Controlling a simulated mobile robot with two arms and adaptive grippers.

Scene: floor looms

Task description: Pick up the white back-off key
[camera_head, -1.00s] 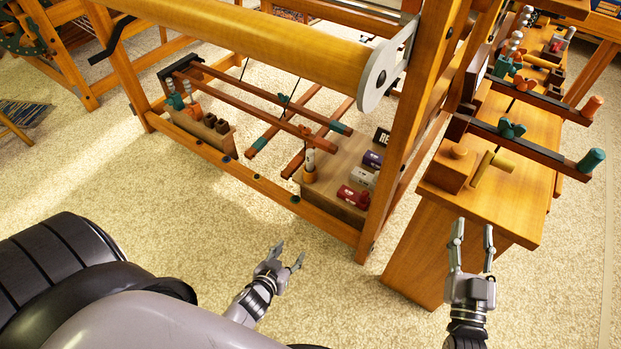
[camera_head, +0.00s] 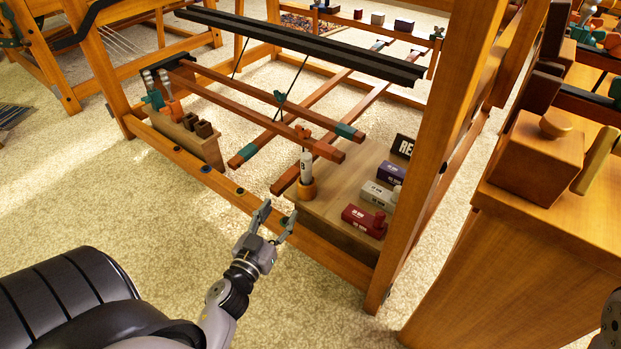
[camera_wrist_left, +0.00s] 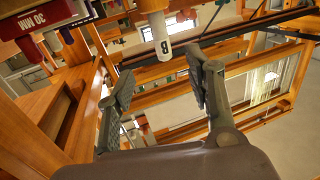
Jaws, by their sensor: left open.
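The white back-off key (camera_head: 306,163), a white cylinder, stands upright in a small orange-brown holder (camera_head: 306,190) on a wooden shelf box inside the loom frame. In the left wrist view the white key (camera_wrist_left: 161,36) shows a black "B" and lies just beyond the fingertips. My left gripper (camera_head: 278,212) is open and empty. It is near the loom's lower front rail, in front of and a little left of the holder, apart from the key. My right gripper is out of view.
Red (camera_head: 364,220), white (camera_head: 378,195) and purple (camera_head: 391,173) labelled blocks sit on the shelf right of the key. Wooden bars (camera_head: 255,110) pass close behind it. The front rail (camera_head: 325,255) and right post (camera_head: 440,150) bound the space. A wooden bench (camera_head: 530,250) stands at right.

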